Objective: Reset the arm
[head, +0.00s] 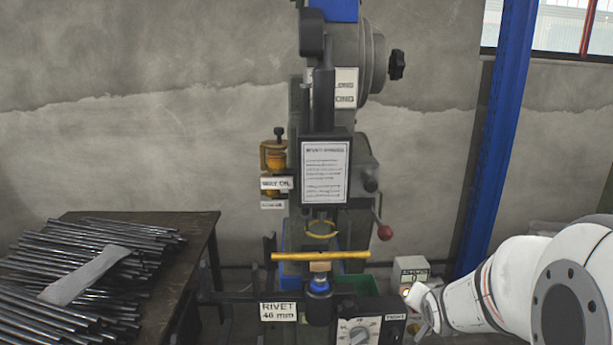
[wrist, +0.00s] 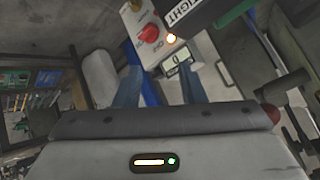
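My white arm (head: 485,290) reaches in from the right edge of the head view. My gripper (head: 422,310) is at its end, low and right of the rivet press (head: 345,60), close to the dial box. In the wrist view, the two fingers of my gripper (wrist: 158,75) stand apart with nothing seen held between them. The fingertips are small and partly unclear in the head view.
A dial box (head: 362,329) and a "RIVET 46 mm" sign (head: 278,311) sit at the press front, below a yellow bar (head: 320,255). A red-ball lever (head: 384,232) sticks out right. A dark table (head: 200,228) with metal rods stands left. A blue post (head: 497,130) rises behind.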

